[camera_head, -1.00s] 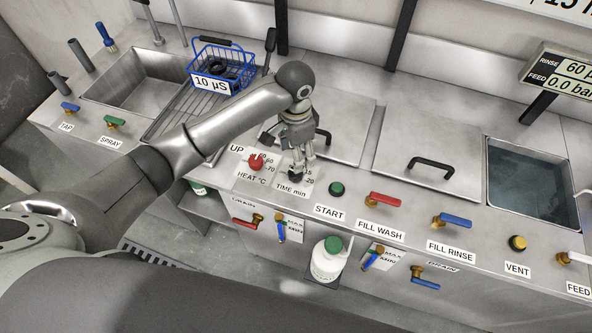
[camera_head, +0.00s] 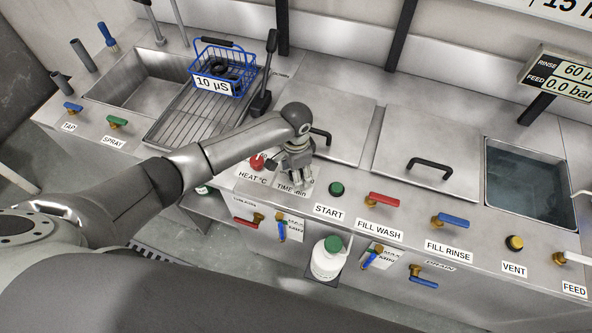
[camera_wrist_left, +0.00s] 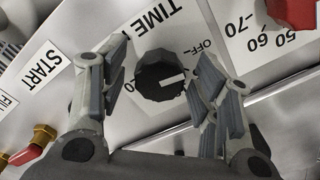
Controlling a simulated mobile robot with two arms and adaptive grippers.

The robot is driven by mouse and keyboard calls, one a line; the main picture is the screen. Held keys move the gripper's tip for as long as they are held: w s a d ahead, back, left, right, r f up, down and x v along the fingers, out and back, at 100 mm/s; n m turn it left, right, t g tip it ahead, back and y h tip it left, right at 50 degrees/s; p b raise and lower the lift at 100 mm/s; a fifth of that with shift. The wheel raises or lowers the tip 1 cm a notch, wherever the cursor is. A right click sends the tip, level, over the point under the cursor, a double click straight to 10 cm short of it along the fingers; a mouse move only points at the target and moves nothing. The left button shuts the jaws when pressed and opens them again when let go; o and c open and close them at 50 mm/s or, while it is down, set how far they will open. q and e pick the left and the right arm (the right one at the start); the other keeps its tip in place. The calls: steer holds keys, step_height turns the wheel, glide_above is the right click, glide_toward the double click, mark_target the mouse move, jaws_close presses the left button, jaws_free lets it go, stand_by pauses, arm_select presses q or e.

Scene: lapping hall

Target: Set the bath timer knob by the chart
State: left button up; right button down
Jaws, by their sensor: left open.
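The timer knob is black, with a white pointer line, and shows in the left wrist view (camera_wrist_left: 160,76). Its TIME label (camera_wrist_left: 150,20) and an OFF mark lie around it on a white plate. The pointer faces right in that view, a little below the OFF mark. My left gripper (camera_wrist_left: 163,72) is open, with one finger on each side of the knob; I cannot tell whether they touch it. In the head view my left gripper (camera_head: 304,187) covers the knob above the TIME min label (camera_head: 290,191). My right gripper is not in view.
The red HEAT knob (camera_head: 257,161) is close on the left, and the green START button (camera_head: 336,189) is close on the right. Red (camera_head: 384,199) and blue (camera_head: 452,219) valve handles follow further right. A sign at the top right (camera_head: 565,8) is cut off.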

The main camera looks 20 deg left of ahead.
arm_select(q)
steer(key=c, duration=1)
steer(key=shift+c, duration=0.2)
steer(key=shift+r+m, duration=0.1)
steer(key=shift+m, duration=0.3)
steer(key=m+p, duration=0.1)
steer(key=m, duration=0.5)
steer(key=shift+m+p, duration=0.3)
steer(key=shift+p, duration=0.1)
steer(key=m, duration=0.4)
steer(key=shift+m, duration=0.3)
steer(key=shift+d+m, duration=0.1)
steer(key=shift+m, duration=1.7)
